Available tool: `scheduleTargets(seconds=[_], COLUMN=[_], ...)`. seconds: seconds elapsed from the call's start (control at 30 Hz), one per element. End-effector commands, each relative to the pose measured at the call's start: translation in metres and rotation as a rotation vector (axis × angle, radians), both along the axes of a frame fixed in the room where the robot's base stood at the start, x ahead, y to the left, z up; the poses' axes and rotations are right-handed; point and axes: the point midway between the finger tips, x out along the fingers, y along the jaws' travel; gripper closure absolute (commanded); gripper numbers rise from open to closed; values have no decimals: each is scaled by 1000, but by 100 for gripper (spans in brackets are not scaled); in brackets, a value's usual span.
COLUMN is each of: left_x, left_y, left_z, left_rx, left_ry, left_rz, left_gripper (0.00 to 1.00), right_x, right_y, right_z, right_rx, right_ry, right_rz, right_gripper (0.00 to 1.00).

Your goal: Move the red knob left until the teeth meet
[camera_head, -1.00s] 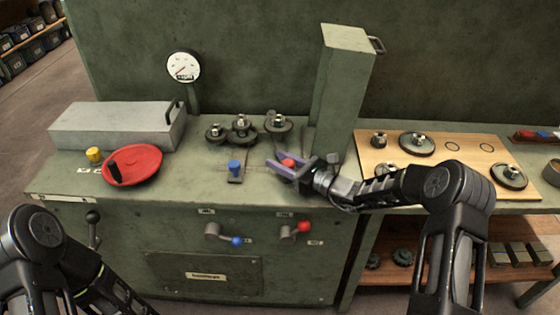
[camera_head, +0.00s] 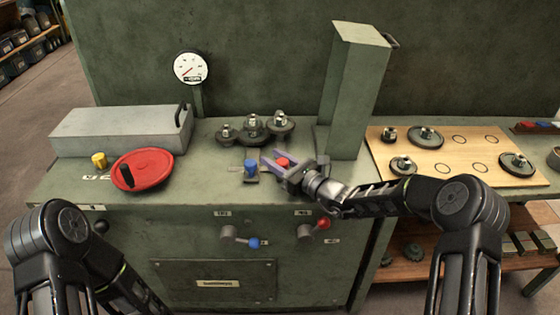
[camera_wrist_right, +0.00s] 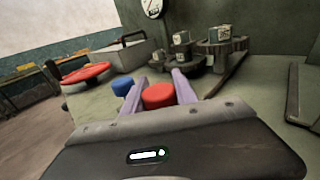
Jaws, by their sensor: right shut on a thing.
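The red knob (camera_head: 284,162) stands on the green bench top between the two purple fingers of my right gripper (camera_head: 274,158), which is shut on it. In the right wrist view the red knob (camera_wrist_right: 158,95) shows between the fingers. Three dark gears stand behind: a small left gear (camera_head: 227,134), a middle gear (camera_head: 252,127) and a right gear (camera_head: 281,126). The right gear's rim is very close to the middle gear; whether their teeth touch I cannot tell. A blue knob (camera_head: 250,167) stands just left of my fingers. My left gripper is out of view.
A tall green column (camera_head: 352,95) rises right of the gears. A red handwheel (camera_head: 150,172) and a grey box (camera_head: 115,135) are at left. Two levers with blue (camera_head: 254,243) and red (camera_head: 323,223) ends are on the front panel. A wooden board (camera_head: 455,165) with gears lies right.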

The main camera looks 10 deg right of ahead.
Motion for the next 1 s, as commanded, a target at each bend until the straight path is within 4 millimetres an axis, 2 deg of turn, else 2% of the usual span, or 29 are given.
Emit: scheduleTargets(seconds=[0.03,0.27,0.67,1.0], left_x=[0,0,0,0], left_y=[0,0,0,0], left_z=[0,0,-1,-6], left_rx=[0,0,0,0], left_ry=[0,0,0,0], left_rz=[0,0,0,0], left_gripper=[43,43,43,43], right_x=[0,0,-6,-46], right_y=[-1,-1,-7,-41], right_z=[0,0,-1,-1], right_rx=[0,0,-1,-2], right_ry=[0,0,1,1], right_rz=[-1,-1,-2,-3], right_gripper=[64,46,45,45])
